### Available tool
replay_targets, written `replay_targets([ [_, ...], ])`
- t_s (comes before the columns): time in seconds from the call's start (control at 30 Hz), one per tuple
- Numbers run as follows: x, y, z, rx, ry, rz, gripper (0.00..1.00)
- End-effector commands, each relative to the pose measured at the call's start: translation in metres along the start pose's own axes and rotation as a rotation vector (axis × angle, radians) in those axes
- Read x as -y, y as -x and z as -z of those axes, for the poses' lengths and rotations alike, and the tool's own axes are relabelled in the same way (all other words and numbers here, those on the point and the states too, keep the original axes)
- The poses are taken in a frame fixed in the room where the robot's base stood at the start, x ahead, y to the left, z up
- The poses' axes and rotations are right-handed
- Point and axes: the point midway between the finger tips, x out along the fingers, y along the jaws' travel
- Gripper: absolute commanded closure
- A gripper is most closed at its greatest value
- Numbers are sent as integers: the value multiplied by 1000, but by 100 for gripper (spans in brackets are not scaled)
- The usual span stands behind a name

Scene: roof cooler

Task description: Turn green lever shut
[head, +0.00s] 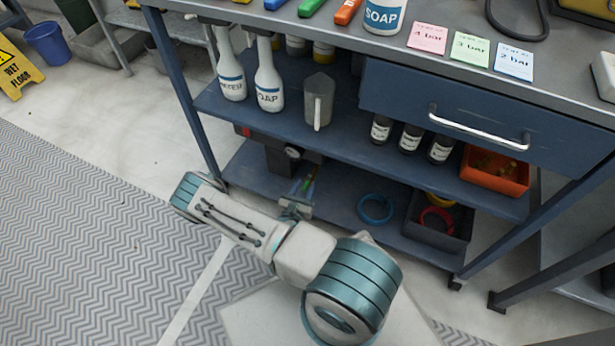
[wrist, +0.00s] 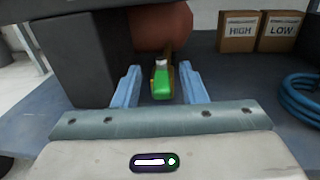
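The green lever (wrist: 161,86) shows in the wrist view, with its green end toward me and a brass-coloured part behind it. My gripper (wrist: 160,75) is open, with one blue finger on each side of the lever. There is a visible gap on both sides, so the fingers do not appear to touch it. In the head view the green lever (head: 309,182) is a small green strip at the lower shelf, just beyond my gripper (head: 301,200). Its pivot is partly hidden. A reddish-brown rounded body (wrist: 162,26) is behind the lever.
A dark block (wrist: 78,60) stands close left of my fingers. Boxes marked HIGH (wrist: 238,31) and LOW (wrist: 282,31) stand at the back right. A blue coil (head: 376,209) and a dark bin (head: 438,222) are on the lower shelf (head: 335,205). The middle shelf (head: 345,139) overhangs it.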

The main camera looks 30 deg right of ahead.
Motion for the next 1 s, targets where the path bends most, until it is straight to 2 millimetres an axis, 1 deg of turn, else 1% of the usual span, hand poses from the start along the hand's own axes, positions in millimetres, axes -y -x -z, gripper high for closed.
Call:
replay_targets([
  [0.1,3,-10,1,1,-1,-1,62],
  [0.2,5,-15,0,0,-1,-4,62],
  [0.53,8,-18,0,0,-1,1,62],
  [0.57,8,-18,0,0,-1,1,67],
  [0.6,8,-18,0,0,-1,1,78],
  [0.67,8,-18,0,0,-1,1,95],
  [0.7,8,-18,0,0,-1,1,100],
  [0.87,6,-18,0,0,-1,-2,100],
  [1.0,0,-22,0,0,-1,-26,100],
])
